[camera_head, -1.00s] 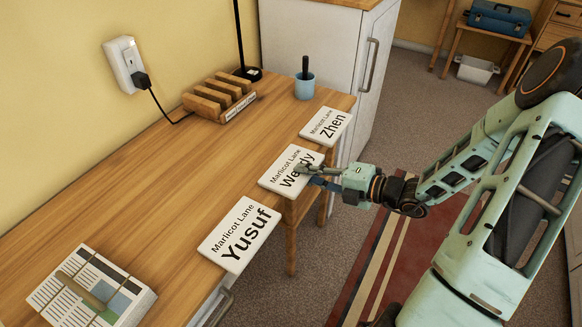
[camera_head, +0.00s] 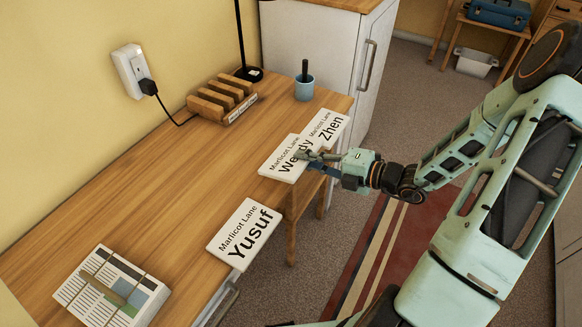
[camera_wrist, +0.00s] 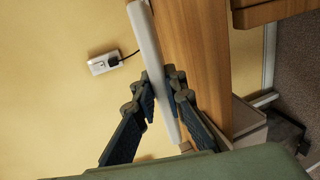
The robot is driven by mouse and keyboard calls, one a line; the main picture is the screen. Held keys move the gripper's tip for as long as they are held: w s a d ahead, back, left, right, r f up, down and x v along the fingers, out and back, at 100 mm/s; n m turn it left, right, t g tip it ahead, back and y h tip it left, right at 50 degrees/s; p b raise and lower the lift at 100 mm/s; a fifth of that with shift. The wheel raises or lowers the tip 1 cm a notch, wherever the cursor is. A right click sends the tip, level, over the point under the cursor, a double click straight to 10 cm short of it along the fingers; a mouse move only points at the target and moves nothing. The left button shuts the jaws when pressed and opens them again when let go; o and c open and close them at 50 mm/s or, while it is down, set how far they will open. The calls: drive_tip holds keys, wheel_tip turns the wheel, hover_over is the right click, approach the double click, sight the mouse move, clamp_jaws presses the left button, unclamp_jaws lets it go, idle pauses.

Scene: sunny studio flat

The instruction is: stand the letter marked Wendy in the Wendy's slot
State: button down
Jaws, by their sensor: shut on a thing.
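The Wendy letter (camera_head: 279,167) is a white card with "Marlicot Lane" in small print above the large name. My gripper (camera_head: 312,157) is shut on its right edge, and the fingers cover part of the name. The letter lies roughly flat and seems a little above the table, its far corner overlapping the Zhen letter in the picture. In the wrist view my gripper (camera_wrist: 162,86) has the letter (camera_wrist: 147,45) edge-on between its fingers. The wooden rack (camera_head: 213,104) stands at the back against the wall, with several slots; its front label is too small to read.
The Zhen letter (camera_head: 325,127) lies just beyond, and the Yusuf letter (camera_head: 243,232) lies nearer at the table's edge. A blue cup (camera_head: 304,90), a lamp base (camera_head: 248,74) and a cord are near the rack. A newspaper bundle (camera_head: 112,290) lies front left. The middle table (camera_head: 170,190) is clear.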

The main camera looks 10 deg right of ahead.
drive_tip(key=shift+r+p, duration=3.2)
drive_tip(key=shift+r, duration=0.05)
